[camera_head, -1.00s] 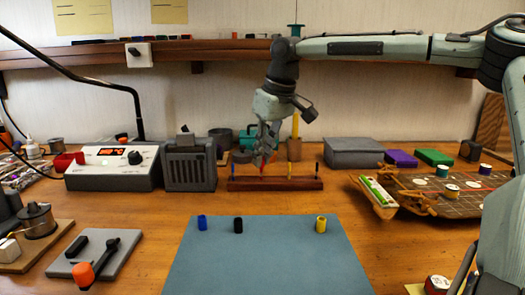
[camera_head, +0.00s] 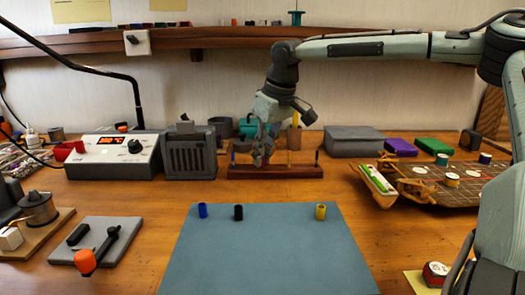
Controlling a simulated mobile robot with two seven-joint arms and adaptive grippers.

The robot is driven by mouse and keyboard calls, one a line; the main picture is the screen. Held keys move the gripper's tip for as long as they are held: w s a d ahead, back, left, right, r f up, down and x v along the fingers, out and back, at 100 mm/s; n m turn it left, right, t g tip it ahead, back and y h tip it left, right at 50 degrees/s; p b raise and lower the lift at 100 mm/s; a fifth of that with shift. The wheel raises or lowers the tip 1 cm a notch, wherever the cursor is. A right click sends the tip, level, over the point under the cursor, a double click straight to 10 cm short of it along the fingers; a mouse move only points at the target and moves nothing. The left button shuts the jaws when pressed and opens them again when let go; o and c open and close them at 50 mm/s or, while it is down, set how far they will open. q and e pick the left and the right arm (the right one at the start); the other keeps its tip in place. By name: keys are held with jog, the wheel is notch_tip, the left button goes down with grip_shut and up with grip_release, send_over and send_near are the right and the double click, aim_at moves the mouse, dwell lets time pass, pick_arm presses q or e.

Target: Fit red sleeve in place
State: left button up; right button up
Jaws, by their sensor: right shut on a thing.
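My left gripper is not in view.
A blue sleeve (camera_head: 202,211), a black sleeve (camera_head: 238,213) and a yellow sleeve (camera_head: 320,211) stand on the blue-grey mat (camera_head: 270,255). A dark grey slatted box (camera_head: 190,155) stands left of the block. A model ship (camera_head: 430,187) lies to the right. The mat's front is clear.

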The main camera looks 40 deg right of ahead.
jog(key=o, duration=1.1)
jog(key=v, duration=0.8)
jog(key=shift+r, duration=0.5)
dwell(0.3)
jog(key=shift+f, duration=0.1)
dwell(0.9)
